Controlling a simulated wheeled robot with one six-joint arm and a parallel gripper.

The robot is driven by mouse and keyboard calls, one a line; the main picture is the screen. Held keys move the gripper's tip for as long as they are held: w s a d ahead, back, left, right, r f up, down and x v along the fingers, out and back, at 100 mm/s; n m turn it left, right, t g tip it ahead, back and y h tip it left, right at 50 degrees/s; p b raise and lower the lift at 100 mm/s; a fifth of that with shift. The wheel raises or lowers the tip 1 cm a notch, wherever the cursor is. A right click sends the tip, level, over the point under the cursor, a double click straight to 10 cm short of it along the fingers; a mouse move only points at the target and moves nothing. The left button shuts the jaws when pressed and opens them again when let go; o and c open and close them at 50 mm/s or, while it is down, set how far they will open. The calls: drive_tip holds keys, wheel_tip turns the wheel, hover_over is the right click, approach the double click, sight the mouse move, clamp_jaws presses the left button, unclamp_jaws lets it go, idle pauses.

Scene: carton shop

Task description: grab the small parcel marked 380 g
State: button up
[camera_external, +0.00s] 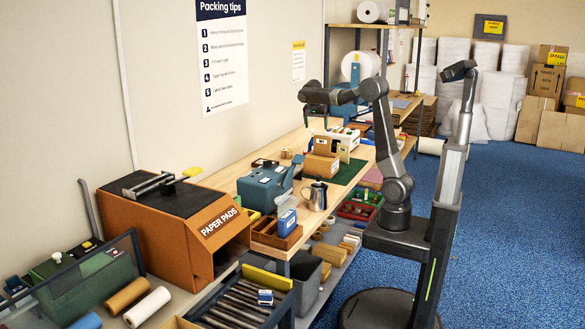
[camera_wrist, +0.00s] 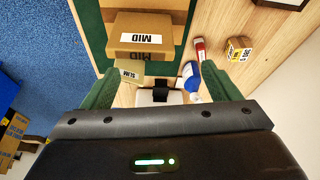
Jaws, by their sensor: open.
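A small tan parcel (camera_wrist: 238,49) with a black-and-yellow label lies on the wooden bench, right of centre in the wrist view. Its print is upside down and too small to read surely. It appears to be the small tan block (camera_external: 286,153) on the bench in the external view. My gripper (camera_wrist: 158,88) is open and empty, its green fingers wide apart. In the external view my gripper (camera_external: 316,116) hangs above the bench, up and to the right of that block. The parcel is outside the fingers, beyond the right one.
A larger box marked MID (camera_wrist: 142,38) stands on a green mat, with a small box marked SLIM (camera_wrist: 130,71) near the left finger. A red tube (camera_wrist: 199,50) and a blue-and-white item (camera_wrist: 190,77) lie close to the right finger. A teal machine (camera_external: 265,187) stands on the bench.

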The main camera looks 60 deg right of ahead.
drive_tip(key=w+d+f+n+t+y+p, duration=0.1)
drive_tip(key=w+d+f+n, duration=0.2)
drive_tip(key=w+n, duration=0.15)
drive_tip(key=w+d+f+n+t+y, duration=0.1)
drive_tip(key=w+d+f+n, duration=0.2)
drive_tip(key=w, duration=0.3)
drive_tip(key=n+t+y+p, duration=0.15)
drive_tip(key=n+t, duration=0.25)
drive_tip(key=n, duration=0.4)
approach(287, 149)
drive_tip(key=shift+n, duration=0.25)
drive_tip(key=x, duration=0.2)
drive_tip(key=p+x, duration=0.1)
drive_tip(key=x, duration=0.3)
drive_tip(key=shift+s+a+f, duration=0.2)
drive_tip(key=shift+a+f, duration=0.15)
drive_tip(key=shift+f, duration=0.15)
drive_tip(key=shift+w+p+x, duration=0.3)
drive_tip(key=shift+p+x, duration=0.85)
drive_tip(key=shift+x, duration=0.75)
drive_tip(key=shift+w+f, duration=0.35)
drive_tip(key=shift+f, duration=0.15)
drive_tip(key=c, duration=1.5)
